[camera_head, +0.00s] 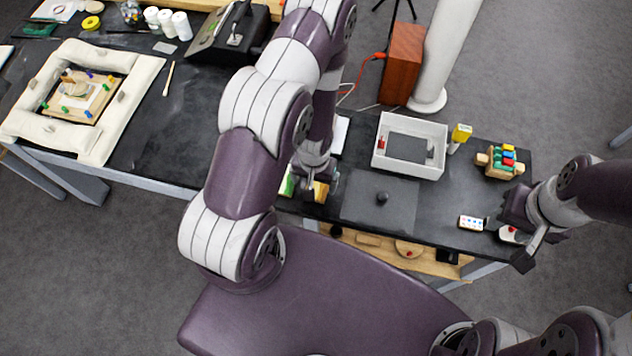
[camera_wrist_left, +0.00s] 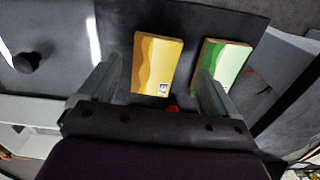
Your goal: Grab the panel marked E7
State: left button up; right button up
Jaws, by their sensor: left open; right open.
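Two small painted panels lie side by side on the dark table. One is yellow-orange (camera_wrist_left: 156,62) and the other is green and cream (camera_wrist_left: 222,62); each has a small white label near its lower edge. I cannot read either label, so I cannot tell which is E7. In the head view the orange panel (camera_head: 321,191) and the green panel (camera_head: 287,184) are partly hidden by my left gripper (camera_head: 315,182). In the left wrist view the open fingers (camera_wrist_left: 158,82) stand on either side of the yellow panel, holding nothing. My right gripper (camera_head: 510,236) is open near the table's right front.
A grey mat (camera_head: 365,212) with a dark knob (camera_head: 382,198) lies right of the panels. Behind it stands a white tray (camera_head: 378,160). A small card with coloured dots (camera_head: 471,222) lies near my right gripper. A padded frame (camera_head: 92,147) lies far left.

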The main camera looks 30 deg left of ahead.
aim_at(317, 188)
pick_arm(q)
jog(key=f, duration=0.2)
jog(key=w+f, duration=0.1)
jog(key=shift+d+f+p, duration=0.2)
jog(key=shift+d+p, duration=0.2)
jog(key=shift+s+a, duration=0.2)
jog(key=c, duration=1.1)
jog(key=shift+d, duration=0.1)
jog(key=shift+c, duration=0.2)
pick_arm(e)
jog(key=shift+w+d+r, duration=0.3)
jog(key=shift+d+r, duration=0.05)
jog(key=shift+r, duration=0.25)
pick_arm(q)
jog(key=shift+r, duration=0.1)
pick_arm(e)
jog(key=shift+a, duration=0.1)
